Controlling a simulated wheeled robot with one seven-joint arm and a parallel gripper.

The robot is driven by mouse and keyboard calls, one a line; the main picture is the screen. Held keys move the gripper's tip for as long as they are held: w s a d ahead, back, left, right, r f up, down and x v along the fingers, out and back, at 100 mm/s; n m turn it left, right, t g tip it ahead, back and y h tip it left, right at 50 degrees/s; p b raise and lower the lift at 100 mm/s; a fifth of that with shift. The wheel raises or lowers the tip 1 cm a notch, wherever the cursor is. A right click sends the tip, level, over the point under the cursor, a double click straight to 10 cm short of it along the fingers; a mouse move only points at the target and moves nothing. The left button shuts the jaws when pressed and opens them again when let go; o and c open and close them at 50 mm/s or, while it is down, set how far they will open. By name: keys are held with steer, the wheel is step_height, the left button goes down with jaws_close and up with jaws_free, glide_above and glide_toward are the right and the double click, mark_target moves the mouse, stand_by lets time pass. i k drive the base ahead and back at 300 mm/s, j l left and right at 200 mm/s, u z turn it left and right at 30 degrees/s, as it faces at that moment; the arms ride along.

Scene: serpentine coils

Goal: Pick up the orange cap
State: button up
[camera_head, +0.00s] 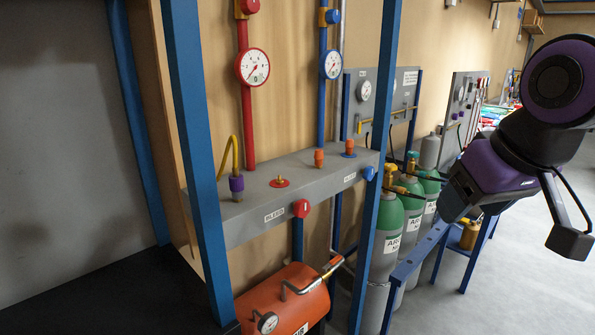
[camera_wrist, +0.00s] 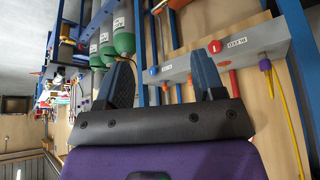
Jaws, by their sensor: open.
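One orange cap (camera_head: 318,158) stands on the bare ledge. The other orange cap (camera_head: 349,145) sits on a blue flange (camera_head: 348,155) to its right. My gripper (camera_wrist: 163,72) is open and empty in the wrist view, its two dark fingers wide apart. The manifold (camera_wrist: 240,47) appears turned around there, beyond the fingers. A small orange spot (camera_wrist: 190,79) shows beside the right finger; I cannot tell which cap it is. In the head view my arm hangs at the right, well away from the caps.
A purple fitting (camera_head: 236,187) with a yellow hose, a red flange (camera_head: 279,182) and red knob (camera_head: 301,208) share the manifold. Blue posts (camera_head: 381,190) stand before it. An orange tank (camera_head: 285,300) lies below. Green-topped cylinders (camera_head: 388,222) stand right; open floor lies beyond.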

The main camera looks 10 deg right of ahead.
mark_target(319, 156)
steer(key=u, duration=1.3)
steer(key=l+u, duration=0.25)
steer(key=l, duration=1.5)
